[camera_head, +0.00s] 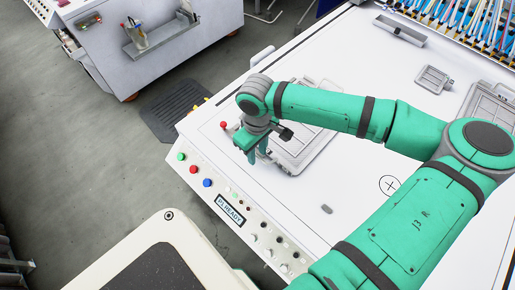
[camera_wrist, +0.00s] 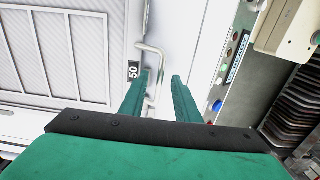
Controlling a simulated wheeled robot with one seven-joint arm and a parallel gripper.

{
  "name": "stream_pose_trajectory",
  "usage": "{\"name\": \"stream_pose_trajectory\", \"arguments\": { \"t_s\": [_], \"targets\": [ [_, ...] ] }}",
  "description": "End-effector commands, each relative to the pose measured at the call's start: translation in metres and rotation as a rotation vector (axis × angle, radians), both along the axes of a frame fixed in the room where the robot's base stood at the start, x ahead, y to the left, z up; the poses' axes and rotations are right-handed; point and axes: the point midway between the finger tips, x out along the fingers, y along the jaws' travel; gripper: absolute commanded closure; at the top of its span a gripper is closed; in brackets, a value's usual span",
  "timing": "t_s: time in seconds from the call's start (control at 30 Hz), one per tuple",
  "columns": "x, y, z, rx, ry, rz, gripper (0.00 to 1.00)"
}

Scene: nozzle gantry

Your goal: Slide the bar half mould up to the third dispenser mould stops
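A flat grey mould (camera_head: 310,145) with a raised rim lies on the white table by my gripper, partly hidden by my arm. In the wrist view the mould (camera_wrist: 88,55) shows finely ribbed panels, a "50" label and a metal loop handle (camera_wrist: 151,46) on its near side. I cannot tell by its look whether it is the bar half mould. My gripper (camera_head: 259,156) is low over the table at the mould's left end. In the wrist view its fingers (camera_wrist: 161,77) are apart, with the handle between them and nearer the left finger; contact is unclear.
A smaller grey mould (camera_head: 433,79), a narrow tray (camera_head: 400,32) and another mould (camera_head: 490,104) lie farther along the table (camera_head: 345,215). A row of coloured nozzles (camera_head: 465,25) lines the far edge. A button panel (camera_head: 230,210) runs along the near edge.

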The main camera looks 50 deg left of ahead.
Motion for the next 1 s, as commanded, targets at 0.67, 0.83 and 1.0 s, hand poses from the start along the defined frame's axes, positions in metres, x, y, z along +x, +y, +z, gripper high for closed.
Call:
{"name": "stream_pose_trajectory", "arguments": {
  "t_s": [0.67, 0.83, 1.0],
  "targets": [
    [0.0011, -0.0009, 0.0003, 0.001, -0.001, -0.003, 1.0],
    [0.0011, -0.0008, 0.0004, 0.001, -0.001, -0.003, 1.0],
    [0.0011, -0.0008, 0.0005, 0.001, -0.001, -0.003, 1.0]
  ]
}}
